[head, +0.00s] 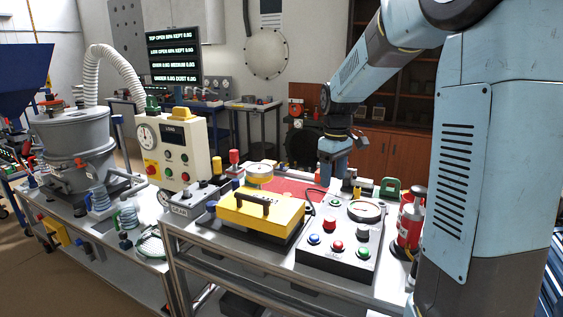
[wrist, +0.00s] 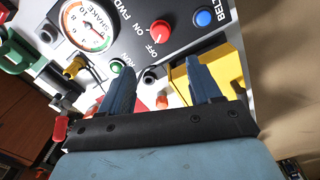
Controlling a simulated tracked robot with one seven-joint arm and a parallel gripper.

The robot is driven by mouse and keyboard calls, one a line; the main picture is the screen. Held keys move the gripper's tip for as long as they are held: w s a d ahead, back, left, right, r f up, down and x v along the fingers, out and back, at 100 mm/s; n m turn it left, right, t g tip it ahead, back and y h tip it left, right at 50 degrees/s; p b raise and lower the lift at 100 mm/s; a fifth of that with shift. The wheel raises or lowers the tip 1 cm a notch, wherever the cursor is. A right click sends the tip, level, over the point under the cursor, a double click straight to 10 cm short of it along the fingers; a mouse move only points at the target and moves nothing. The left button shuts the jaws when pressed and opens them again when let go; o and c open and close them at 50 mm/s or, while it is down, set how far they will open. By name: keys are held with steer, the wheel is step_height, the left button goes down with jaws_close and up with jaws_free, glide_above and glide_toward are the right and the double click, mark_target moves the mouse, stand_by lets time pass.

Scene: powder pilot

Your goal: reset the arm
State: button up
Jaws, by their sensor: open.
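My light blue arm rises at the right of the head view and bends down over the bench. My gripper (head: 341,172) hangs behind the dark control box (head: 340,262) and near the red mat. In the wrist view my gripper (wrist: 160,85) has its two dark blue fingers spread apart, with nothing held between them. Past the fingers lie the SHAKE dial (wrist: 87,24), a red knob (wrist: 160,31), a blue button (wrist: 204,17) and a green button (wrist: 117,66). I cannot tell whether the fingers touch anything.
A yellow case (head: 262,212) with a black handle sits left of the control box. A red extinguisher-like cylinder (head: 409,226) stands right of it. A cream gauge panel (head: 172,150) and a grey drum machine (head: 75,150) stand further left. The air above the bench's middle is open.

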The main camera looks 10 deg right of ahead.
steer(key=s+r+m+t, duration=0.2)
steer(key=s+r+m, duration=0.1)
steer(key=s, duration=1)
steer(key=s+a+r+m+t, duration=0.1)
steer(key=s+r+m+t, duration=0.2)
steer(key=s, duration=1)
steer(key=shift+a+r+m+t, duration=0.2)
steer(key=shift+r+m+t, duration=0.1)
steer(key=shift+r+m, duration=0.25)
steer(key=shift+s, duration=0.1)
